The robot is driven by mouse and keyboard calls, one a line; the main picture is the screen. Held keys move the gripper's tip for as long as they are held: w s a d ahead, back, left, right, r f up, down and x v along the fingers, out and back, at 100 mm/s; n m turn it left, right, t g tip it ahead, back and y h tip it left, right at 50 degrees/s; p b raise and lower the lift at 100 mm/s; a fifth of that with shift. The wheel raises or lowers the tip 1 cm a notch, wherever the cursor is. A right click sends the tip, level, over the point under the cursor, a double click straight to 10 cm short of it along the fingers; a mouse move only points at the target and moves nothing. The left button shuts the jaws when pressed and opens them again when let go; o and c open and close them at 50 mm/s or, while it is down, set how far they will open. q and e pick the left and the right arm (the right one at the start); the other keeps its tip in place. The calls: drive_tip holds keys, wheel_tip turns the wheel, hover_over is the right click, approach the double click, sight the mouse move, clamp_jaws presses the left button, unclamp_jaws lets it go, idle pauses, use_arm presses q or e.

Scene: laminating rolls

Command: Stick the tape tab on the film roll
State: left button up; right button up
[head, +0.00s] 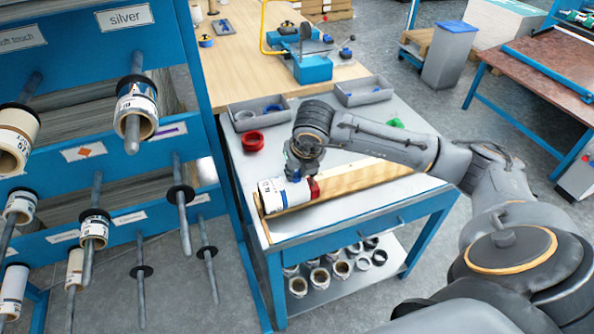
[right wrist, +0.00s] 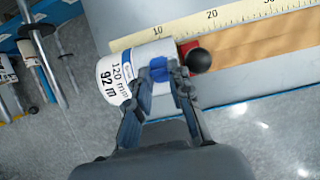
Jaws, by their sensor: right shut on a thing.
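The film roll (head: 276,195) is a short white cylinder with dark print. It lies on its side on the left end of a wooden measuring trough (head: 352,180) on the workbench. In the right wrist view the roll (right wrist: 112,78) shows the print "120 mm" and "92 m". My right gripper (head: 298,171) is over the roll's right end, fingers pointing down. In the right wrist view its fingertips (right wrist: 161,82) are shut on a small blue tape tab (right wrist: 159,70) right at the roll's surface. Whether the tab touches the film is unclear. My left gripper is out of view.
A red stop (head: 314,188) with a black knob (right wrist: 199,60) stands close beside the roll's right end. A red tape roll (head: 252,141) and grey trays (head: 259,115) are behind. A blue rack with rolls on spindles (head: 136,108) stands left.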

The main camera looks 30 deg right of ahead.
drive_tip(key=shift+f, duration=0.1)
drive_tip(key=o, duration=0.8)
drive_tip(key=shift+c, duration=0.2)
drive_tip(key=v, duration=1.2)
